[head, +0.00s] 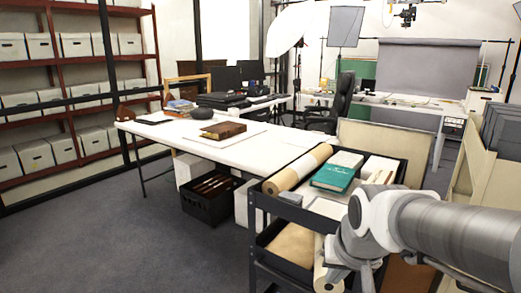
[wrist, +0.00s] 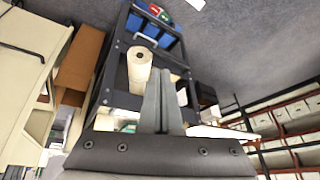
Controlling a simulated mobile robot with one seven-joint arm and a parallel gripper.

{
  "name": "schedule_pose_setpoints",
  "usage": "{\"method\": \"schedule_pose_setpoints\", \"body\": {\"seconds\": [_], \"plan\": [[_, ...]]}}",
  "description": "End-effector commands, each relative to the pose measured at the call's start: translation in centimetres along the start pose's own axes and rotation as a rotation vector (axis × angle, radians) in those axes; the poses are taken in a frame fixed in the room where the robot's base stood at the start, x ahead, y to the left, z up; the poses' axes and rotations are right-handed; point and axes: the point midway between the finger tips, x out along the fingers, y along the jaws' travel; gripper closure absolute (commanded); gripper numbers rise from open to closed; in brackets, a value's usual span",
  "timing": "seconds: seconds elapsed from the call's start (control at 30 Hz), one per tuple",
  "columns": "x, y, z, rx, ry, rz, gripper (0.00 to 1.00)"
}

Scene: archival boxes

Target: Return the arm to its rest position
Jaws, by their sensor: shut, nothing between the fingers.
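My arm (head: 430,225) reaches in from the right edge of the head view, its grey and white links bent in front of the black cart (head: 257,232). The end of the arm points down, and my gripper is not clearly visible there. In the wrist view my gripper (wrist: 165,75) shows as two grey fingers pressed together, with nothing between them. Beyond the fingers in that view are the cart's dark frame and a cream paper roll (wrist: 139,68). I cannot tell the gap between the fingers and the cart.
The cart's top holds a rolled brown sheet (head: 298,167) and a teal book (head: 334,178). A long white table (head: 215,150) with a brown book (head: 223,131) stands behind. Shelves of archival boxes (head: 75,45) line the left wall. The grey floor at left is clear.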

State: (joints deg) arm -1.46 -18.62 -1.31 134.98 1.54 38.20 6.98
Motion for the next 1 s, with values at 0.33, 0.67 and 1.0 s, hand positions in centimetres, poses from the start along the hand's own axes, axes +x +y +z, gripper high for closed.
{"method": "schedule_pose_setpoints", "body": {"seconds": [0.33, 0.67, 1.0], "plan": [[-6.5, 1.1, 6.3, -0.113, 0.045, 0.014, 1.0], [-12.5, 1.0, 5.9, -0.144, 0.048, 0.022, 1.0], [-20.4, 0.3, 2.2, -0.143, 0.049, 0.021, 1.0]]}}
